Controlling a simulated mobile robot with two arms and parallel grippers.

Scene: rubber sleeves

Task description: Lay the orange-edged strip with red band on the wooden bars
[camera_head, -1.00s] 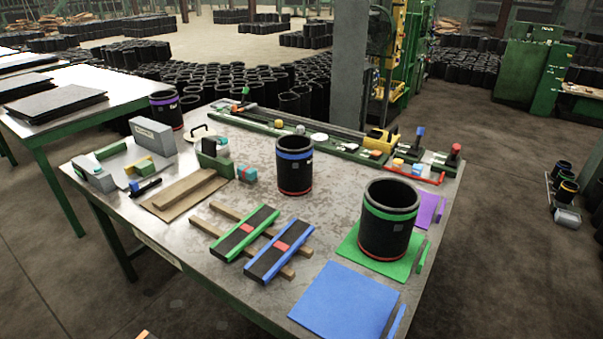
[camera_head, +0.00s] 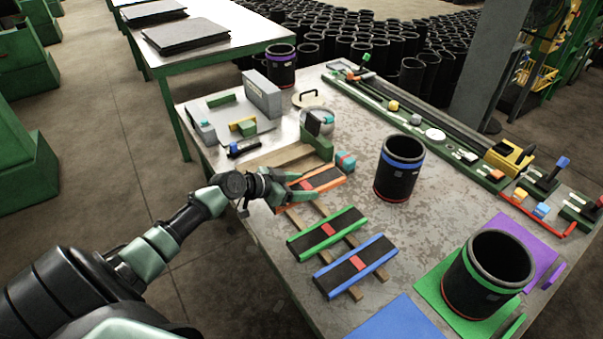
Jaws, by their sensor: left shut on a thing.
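The orange-edged strip with red band (camera_head: 322,180) is black with orange long edges and a red patch in its middle. My left gripper (camera_head: 284,190) is shut on its left end. The strip lies over or just above the far ends of the wooden bars (camera_head: 294,216); I cannot tell whether it touches them. On the bars nearer the front lie a green-edged strip (camera_head: 344,222) and a blue-edged strip (camera_head: 370,256), each with a red band, side by side. My right gripper is not in view.
A blue-banded sleeve (camera_head: 399,178) stands to the right. A green-banded sleeve stands on a green mat (camera_head: 436,289). A blue mat (camera_head: 400,322) lies at the front.

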